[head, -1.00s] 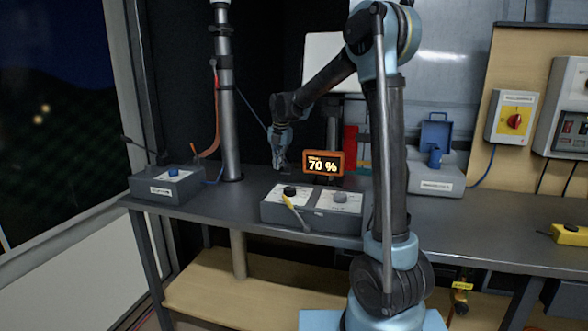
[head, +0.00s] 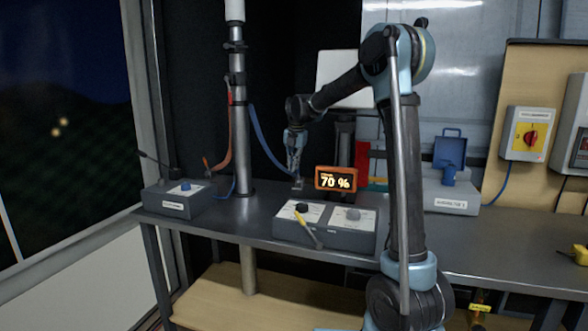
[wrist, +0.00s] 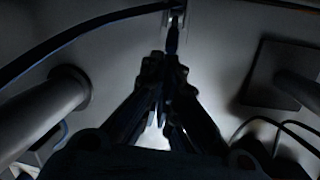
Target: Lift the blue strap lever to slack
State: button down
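The blue strap (head: 264,138) hangs from the grey mast (head: 240,130) and bows down in a loose curve to behind my gripper. My gripper (head: 297,184) points down just above the bench, to the right of the mast. In the wrist view, my gripper (wrist: 168,60) has its fingers close together at a narrow dark piece (wrist: 173,38), perhaps the strap lever, on a pale bracket. The dimness hides whether the fingers grip it. The strap also shows in the wrist view (wrist: 75,33) as a dark band at upper left.
A red strap (head: 228,125) hangs on the mast's left side. An orange display (head: 336,178) reading 70 % and a control box with a yellow lever (head: 308,230) stand near my gripper. A box with a blue knob (head: 180,198) is at left.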

jog(key=shift+w+d+r, duration=0.1)
jog(key=shift+w, duration=0.1)
notch_tip(320, 180, up, 12)
jog(key=s, duration=0.2)
jog(key=shift+s+d+f, duration=0.15)
jog(key=shift+d+f, duration=0.1)
jog(key=shift+d, duration=0.2)
dwell(0.4)
